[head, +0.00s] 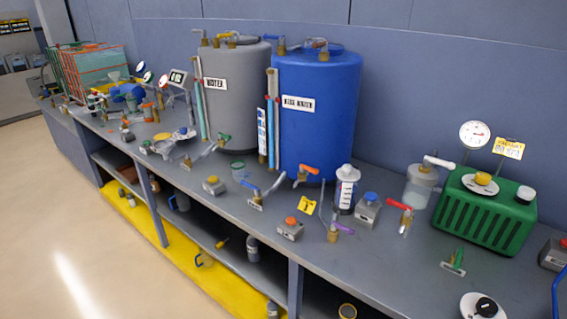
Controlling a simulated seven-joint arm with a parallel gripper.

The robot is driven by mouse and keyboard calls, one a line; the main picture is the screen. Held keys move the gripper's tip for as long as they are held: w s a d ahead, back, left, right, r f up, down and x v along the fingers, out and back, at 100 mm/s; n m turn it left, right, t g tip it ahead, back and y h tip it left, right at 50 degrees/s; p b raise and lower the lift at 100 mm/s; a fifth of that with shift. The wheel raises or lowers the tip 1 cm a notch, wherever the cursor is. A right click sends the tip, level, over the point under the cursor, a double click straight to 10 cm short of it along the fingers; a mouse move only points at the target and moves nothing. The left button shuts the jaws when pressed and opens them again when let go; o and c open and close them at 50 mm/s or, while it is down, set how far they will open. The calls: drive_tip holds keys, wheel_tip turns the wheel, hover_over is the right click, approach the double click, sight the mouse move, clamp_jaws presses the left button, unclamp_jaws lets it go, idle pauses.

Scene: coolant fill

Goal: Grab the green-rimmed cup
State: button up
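A small clear cup with a green rim (238,169) stands upright on the grey bench top (235,206). It is in front of the gap between the grey tank (236,107) and the blue tank (318,128). It looks empty, though it is too small to be sure. My gripper is not in view.
A green ribbed unit (485,212) stands at the right. Shelves with a yellow floor (190,262) lie below the bench.

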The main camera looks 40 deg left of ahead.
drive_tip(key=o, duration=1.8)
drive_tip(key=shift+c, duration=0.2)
